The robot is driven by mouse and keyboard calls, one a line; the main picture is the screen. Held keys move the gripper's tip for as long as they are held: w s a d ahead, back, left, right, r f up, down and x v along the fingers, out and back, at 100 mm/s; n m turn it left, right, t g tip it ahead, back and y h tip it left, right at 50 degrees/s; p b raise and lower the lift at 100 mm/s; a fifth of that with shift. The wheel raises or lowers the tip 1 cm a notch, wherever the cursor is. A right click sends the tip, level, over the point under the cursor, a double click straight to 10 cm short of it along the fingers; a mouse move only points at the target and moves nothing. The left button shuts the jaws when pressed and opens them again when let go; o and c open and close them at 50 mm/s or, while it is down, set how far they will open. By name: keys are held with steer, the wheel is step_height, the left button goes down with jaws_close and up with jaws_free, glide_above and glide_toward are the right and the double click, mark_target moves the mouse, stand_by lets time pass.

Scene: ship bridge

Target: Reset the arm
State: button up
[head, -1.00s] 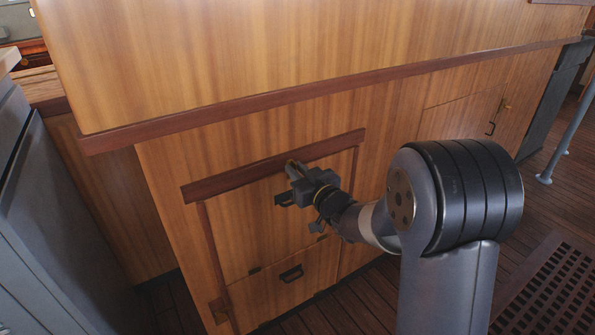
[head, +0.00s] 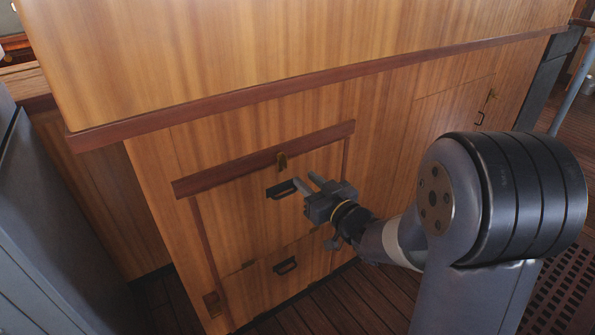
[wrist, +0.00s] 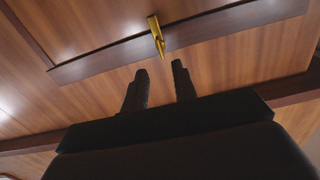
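In the wrist view the brass latch (wrist: 156,36) lies just beyond the fingertips, with a gap between. My arm reaches in from the lower right.
A second dark handle (head: 285,265) is lower on the cabinet. A brass latch and handle (head: 482,110) are on a panel at right. A grey cabinet (head: 45,225) stands at left. A dark floor grating (head: 565,275) lies at right. Open floor shows along the cabinet's foot.

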mark_target(287, 163)
steer(key=shift+v, duration=1)
steer(key=x, duration=1)
steer(key=shift+w+a+b, duration=0.3)
steer(key=shift+w+a, duration=0.15)
steer(key=shift+d+n+b, duration=0.2)
steer(key=shift+n+b, duration=0.25)
steer(key=shift+n, duration=0.55)
steer(key=n+b, duration=0.1)
steer(key=n, duration=0.2)
steer(key=n+b, duration=0.1)
steer(key=n, duration=0.5)
steer(key=shift+n, duration=0.3)
